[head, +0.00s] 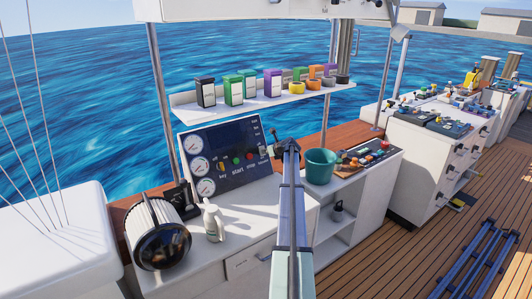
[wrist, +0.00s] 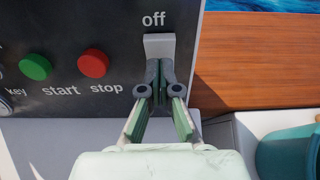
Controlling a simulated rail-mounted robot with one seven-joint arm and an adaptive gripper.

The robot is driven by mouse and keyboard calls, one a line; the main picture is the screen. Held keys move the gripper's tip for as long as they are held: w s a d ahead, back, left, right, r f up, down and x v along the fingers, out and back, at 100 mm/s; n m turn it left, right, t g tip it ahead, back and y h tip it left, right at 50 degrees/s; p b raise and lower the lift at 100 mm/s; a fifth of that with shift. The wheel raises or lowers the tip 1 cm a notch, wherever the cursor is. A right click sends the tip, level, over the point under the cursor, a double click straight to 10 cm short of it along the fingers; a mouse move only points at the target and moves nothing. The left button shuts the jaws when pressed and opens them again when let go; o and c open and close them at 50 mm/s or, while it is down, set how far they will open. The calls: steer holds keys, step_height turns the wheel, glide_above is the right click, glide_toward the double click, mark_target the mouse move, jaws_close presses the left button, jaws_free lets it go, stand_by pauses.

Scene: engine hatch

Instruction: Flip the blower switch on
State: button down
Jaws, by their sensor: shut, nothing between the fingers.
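The dark engine panel (head: 238,140) stands at the back of the white counter, and it fills the upper left of the wrist view (wrist: 60,25). A grey switch block (wrist: 159,45) sits at the panel's right side, just under the word "off". My gripper (wrist: 162,88) is shut and empty, with its fingertips right at the block's lower part. I cannot tell if they touch it. The fingers hide what lies below the block, including any lower label. In the head view my gripper (head: 277,151) is at the panel's right edge, small and partly hidden by my arm.
A green button (wrist: 36,67) and a red button (wrist: 93,64) are left of the switch. A teal bucket (head: 320,166) stands close on the right. A white spray bottle (head: 213,222) stands on the counter, and a shelf (head: 262,101) with several small boxes is above.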

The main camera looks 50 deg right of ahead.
steer(key=s+f+b+v, duration=0.1)
steer(key=f+v, duration=0.1)
steer(key=v, duration=1.1)
steer(key=shift+s+a+f+b, duration=0.2)
steer(key=shift+s+b, duration=0.2)
